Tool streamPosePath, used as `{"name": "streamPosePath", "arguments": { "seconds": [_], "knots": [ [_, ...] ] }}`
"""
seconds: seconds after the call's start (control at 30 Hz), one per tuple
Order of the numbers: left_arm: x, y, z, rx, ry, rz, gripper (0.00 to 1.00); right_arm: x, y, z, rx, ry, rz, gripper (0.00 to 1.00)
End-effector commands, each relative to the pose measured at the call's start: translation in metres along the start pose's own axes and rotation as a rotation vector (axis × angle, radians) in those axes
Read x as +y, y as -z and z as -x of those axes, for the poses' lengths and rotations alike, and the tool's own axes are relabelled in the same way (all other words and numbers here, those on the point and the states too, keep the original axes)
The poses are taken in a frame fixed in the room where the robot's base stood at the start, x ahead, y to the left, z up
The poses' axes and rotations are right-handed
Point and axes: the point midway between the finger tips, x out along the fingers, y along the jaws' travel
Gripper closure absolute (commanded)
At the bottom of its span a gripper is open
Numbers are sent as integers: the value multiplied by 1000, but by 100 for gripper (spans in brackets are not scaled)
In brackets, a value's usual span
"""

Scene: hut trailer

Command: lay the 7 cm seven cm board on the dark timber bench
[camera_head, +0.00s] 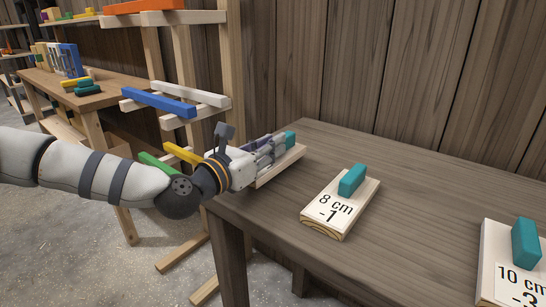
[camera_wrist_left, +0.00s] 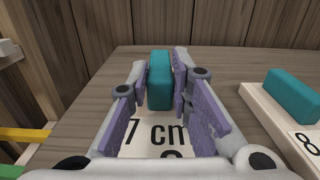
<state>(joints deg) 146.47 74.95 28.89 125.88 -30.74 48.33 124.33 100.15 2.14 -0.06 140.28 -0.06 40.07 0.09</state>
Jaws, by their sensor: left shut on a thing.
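The 7 cm board (camera_head: 281,168) is a pale wooden board with a teal handle block (camera_head: 290,138). My left gripper (camera_head: 279,147) is shut on that handle. In the left wrist view the handle (camera_wrist_left: 159,82) stands between the purple-padded fingers, above the white label reading "7 cm" (camera_wrist_left: 150,133). The board is at the left end of the dark timber bench (camera_head: 400,185), low over or on its top; I cannot tell whether it touches. The gripper covers much of the board. My right gripper is not in view.
An 8 cm board (camera_head: 340,207) with a teal handle lies on the bench to the right, and a 10 cm board (camera_head: 498,262) further right. A rack with coloured bars (camera_head: 160,103) stands left of the bench. A plank wall (camera_head: 370,70) closes the back.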

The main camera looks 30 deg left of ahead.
Motion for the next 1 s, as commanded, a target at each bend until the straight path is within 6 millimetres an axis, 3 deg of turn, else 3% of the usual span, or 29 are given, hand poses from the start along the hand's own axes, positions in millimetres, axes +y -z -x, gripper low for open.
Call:
{"name": "streamPosePath", "arguments": {
  "seconds": [0.03,0.1,0.47,0.5,0.57,0.93,1.0],
  "knots": [
    [-1,19,0,15,3,1,100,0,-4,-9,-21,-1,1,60],
    [-1,24,0,11,3,1,100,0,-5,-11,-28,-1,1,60],
    [-2,26,0,5,3,2,100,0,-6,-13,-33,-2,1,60],
    [-2,26,0,5,3,2,76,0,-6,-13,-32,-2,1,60],
    [-2,24,0,4,3,2,63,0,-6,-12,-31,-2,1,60],
    [-2,16,1,-1,3,1,60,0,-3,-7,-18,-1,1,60],
    [0,17,9,0,0,4,60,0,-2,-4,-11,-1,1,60]
  ]
}}
